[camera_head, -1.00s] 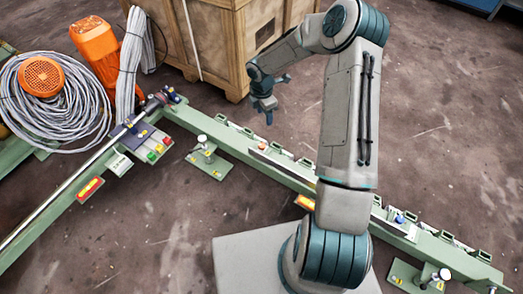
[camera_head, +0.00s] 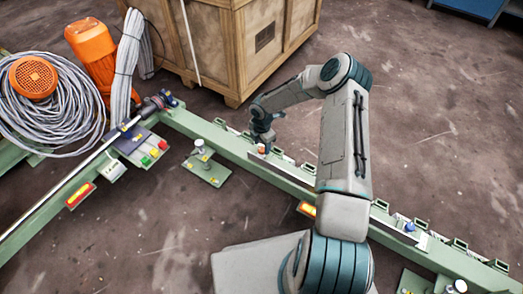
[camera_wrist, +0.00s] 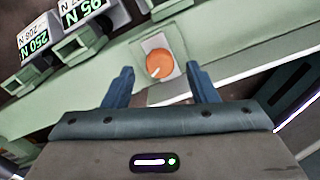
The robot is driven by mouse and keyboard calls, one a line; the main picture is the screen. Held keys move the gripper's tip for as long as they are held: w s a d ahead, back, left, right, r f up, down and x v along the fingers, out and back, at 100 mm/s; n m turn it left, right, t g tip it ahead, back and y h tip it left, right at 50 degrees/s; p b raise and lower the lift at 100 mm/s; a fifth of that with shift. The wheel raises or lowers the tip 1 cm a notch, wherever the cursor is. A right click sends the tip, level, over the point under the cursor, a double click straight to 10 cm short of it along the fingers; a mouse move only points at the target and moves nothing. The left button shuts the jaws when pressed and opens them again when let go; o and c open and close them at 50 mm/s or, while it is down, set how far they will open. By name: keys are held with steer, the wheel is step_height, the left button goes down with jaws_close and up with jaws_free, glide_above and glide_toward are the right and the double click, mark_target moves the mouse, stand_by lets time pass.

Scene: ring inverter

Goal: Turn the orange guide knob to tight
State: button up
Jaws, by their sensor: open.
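The orange guide knob (camera_wrist: 160,64) is round with a white pointer line, which points to the lower left in the wrist view. It sits on a pale plate (camera_wrist: 142,50) on the green beam. In the head view the knob (camera_head: 262,150) shows small, just below my gripper (camera_head: 264,136). In the wrist view my gripper (camera_wrist: 158,85) is open, with one blue finger on each side of the knob and a gap to it on both sides. I cannot tell whether the fingertips are level with the knob. No tight mark is readable.
Labels with green number displays (camera_wrist: 35,35) and green brackets (camera_wrist: 85,40) line the beam. A wooden crate (camera_head: 225,45) stands behind. A blue knob (camera_head: 410,227) is farther right on the beam. A button panel (camera_head: 140,148) and a cable coil (camera_head: 50,105) are at left.

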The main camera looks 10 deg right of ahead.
steer(key=shift+f, duration=1.05)
